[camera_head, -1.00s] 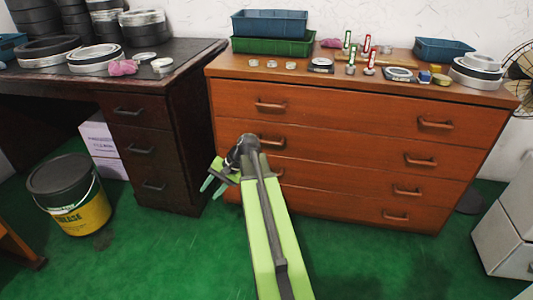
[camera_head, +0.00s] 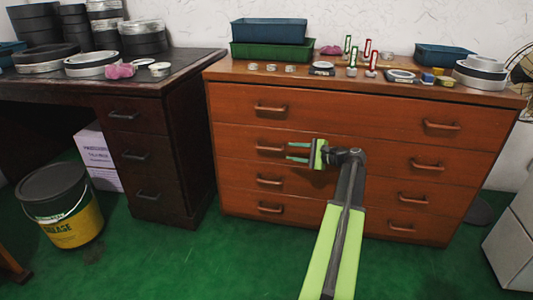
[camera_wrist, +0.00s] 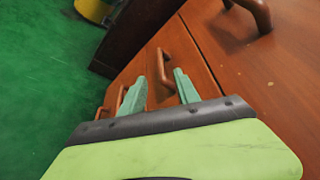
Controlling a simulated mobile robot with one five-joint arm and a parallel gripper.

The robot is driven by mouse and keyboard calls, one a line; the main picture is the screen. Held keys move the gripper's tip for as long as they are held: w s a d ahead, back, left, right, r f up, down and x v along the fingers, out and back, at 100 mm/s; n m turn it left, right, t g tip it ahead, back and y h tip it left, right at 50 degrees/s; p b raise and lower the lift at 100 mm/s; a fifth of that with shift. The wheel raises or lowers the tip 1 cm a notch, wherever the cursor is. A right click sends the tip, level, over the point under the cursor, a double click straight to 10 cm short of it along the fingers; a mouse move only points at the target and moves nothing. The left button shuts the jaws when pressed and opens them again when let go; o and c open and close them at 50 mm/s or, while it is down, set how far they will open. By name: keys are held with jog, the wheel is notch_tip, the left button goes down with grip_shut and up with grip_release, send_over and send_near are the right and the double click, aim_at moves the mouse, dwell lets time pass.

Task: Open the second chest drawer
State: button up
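The wooden chest (camera_head: 345,105) has a stack of drawers, all closed. The second drawer from the top (camera_head: 350,153) has a left handle (camera_head: 268,147) and a right handle (camera_head: 426,165). My gripper (camera_head: 288,152) is open and empty in front of the second drawer, its fingers pointing left, just right of the left handle. In the wrist view the fingers (camera_wrist: 160,76) stand apart, with the second drawer's handle (camera_wrist: 166,60) seen between and beyond them. Whether a finger touches the handle cannot be told.
The top drawer's left handle (camera_head: 270,108) is above and the third drawer's left handle (camera_head: 269,180) below. A dark desk (camera_head: 188,130) stands left of the chest, with a grease bucket (camera_head: 65,205) before it. Green floor in front of the chest is clear.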

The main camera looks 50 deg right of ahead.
aim_at(272, 149)
jog(key=b+x, duration=0.2)
jog(key=x, duration=1)
jog(key=shift+c, duration=0.5)
grip_shut()
dwell(0.3)
